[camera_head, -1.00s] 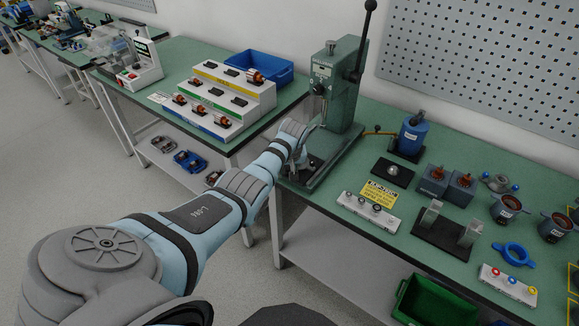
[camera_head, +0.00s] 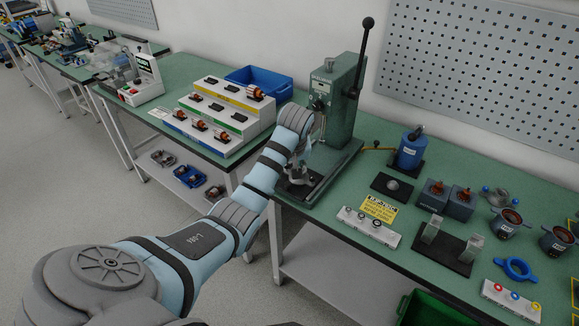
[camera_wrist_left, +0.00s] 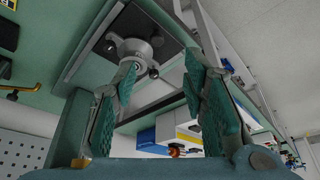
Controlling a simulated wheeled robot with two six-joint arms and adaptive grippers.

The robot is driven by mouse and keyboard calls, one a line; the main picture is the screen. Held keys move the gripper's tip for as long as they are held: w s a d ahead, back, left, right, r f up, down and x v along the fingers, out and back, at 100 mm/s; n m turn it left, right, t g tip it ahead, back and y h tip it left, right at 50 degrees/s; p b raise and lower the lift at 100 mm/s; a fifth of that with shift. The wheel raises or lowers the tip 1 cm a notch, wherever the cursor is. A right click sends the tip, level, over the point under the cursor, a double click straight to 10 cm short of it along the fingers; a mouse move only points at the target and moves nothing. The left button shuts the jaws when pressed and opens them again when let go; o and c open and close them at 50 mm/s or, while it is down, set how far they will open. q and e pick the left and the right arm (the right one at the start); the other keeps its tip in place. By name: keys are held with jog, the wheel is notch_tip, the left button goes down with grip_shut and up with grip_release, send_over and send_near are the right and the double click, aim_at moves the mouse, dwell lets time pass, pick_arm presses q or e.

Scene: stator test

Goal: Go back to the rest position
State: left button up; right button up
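My left arm reaches in from the left in the head view, its wrist raised beside the green arbor press (camera_head: 343,100). My left gripper (camera_head: 304,152) is small there and partly hidden by the wrist; it hangs above the round metal fixture (camera_head: 299,177) on the press base. In the left wrist view the gripper (camera_wrist_left: 163,85) has its two green-padded fingers wide apart with nothing held between them. The metal fixture (camera_wrist_left: 133,50) shows beyond the fingers, apart from them. My right gripper is not in view.
A tiered rack (camera_head: 232,104) with rotors and a blue bin (camera_head: 262,82) stand left of the press. A blue-topped device (camera_head: 411,150), a yellow sign (camera_head: 379,208) and a clear-block stand (camera_head: 444,248) are to the right. A green crate (camera_head: 430,310) is below the table.

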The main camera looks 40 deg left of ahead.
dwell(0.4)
pick_arm(q)
jog(key=s+d+f+m, duration=0.2)
jog(key=s+f, duration=0.3)
jog(key=f, duration=0.5)
jog(key=s+d+f+m+g+h, duration=0.15)
jog(key=s+f, duration=0.35)
jog(key=f, duration=0.6)
jog(key=s+d+f+m+t+y, duration=0.15)
jog(key=s+f, duration=0.35)
jog(key=f, duration=0.5)
jog(key=s+d+f+m, duration=0.1)
jog(key=s+f, duration=0.3)
jog(key=s, duration=0.6)
jog(key=s+d+f+m+g+h, duration=0.1)
jog(key=s+f, duration=0.4)
jog(key=s, duration=0.6)
jog(key=s+d+f+m+h, duration=0.1)
jog(key=s+d+f, duration=0.3)
jog(key=s, duration=0.7)
jog(key=shift+d+f+m+g, duration=0.2)
jog(key=shift+d+m+g, duration=0.2)
jog(key=shift+m, duration=0.4)
